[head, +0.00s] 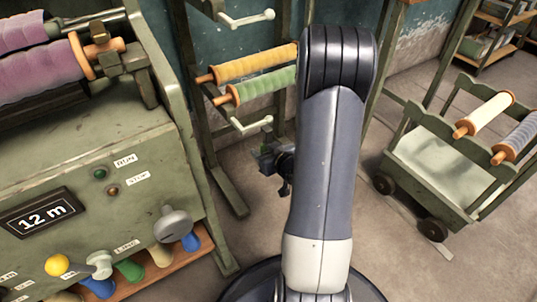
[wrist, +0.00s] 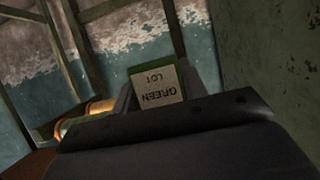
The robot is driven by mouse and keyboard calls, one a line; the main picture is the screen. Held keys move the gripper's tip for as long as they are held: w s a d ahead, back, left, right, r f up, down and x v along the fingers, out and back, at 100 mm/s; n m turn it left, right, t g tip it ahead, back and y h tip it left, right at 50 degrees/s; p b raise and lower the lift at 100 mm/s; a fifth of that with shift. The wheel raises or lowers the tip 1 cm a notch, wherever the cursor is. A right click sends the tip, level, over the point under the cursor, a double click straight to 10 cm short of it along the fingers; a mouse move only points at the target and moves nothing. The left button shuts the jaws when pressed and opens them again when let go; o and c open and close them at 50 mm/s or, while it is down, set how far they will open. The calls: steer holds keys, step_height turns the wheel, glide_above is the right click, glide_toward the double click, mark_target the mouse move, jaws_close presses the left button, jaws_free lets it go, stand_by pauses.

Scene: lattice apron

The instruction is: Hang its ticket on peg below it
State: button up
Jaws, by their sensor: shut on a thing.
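My gripper (head: 272,155) is shut on a ticket with a green edge and a pale face (wrist: 157,84), which reads "GREEN LOT" upside down in the wrist view. The ticket cannot be made out in the head view. A green roll (head: 266,86) lies on the wooden rack, under a yellow roll (head: 256,63). Below the green roll, a pale metal peg (head: 250,126) sticks out with a round knob at its end. My gripper is just below and to the right of that knob in the picture; the gap in depth is unclear.
A green machine (head: 90,190) with purple rolls, knobs and a "12 m" display stands at left. A cart (head: 443,165) with rolls stands at right. Another metal peg (head: 245,19) is higher on the rack. Bare floor lies between rack and cart.

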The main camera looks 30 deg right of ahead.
steer(key=shift+r+b+x, duration=0.2)
steer(key=shift+x, duration=1.2)
steer(key=shift+r+b+x, duration=0.15)
steer(key=shift+r+x, duration=0.05)
steer(key=shift+x, duration=1.25)
steer(key=shift+w, duration=0.15)
steer(key=o, duration=1.1)
steer(key=shift+c, duration=0.2)
steer(key=p+v, duration=0.3)
steer(key=v, duration=0.7)
steer(key=shift+s+r, duration=0.2)
steer(key=shift+s, duration=0.15)
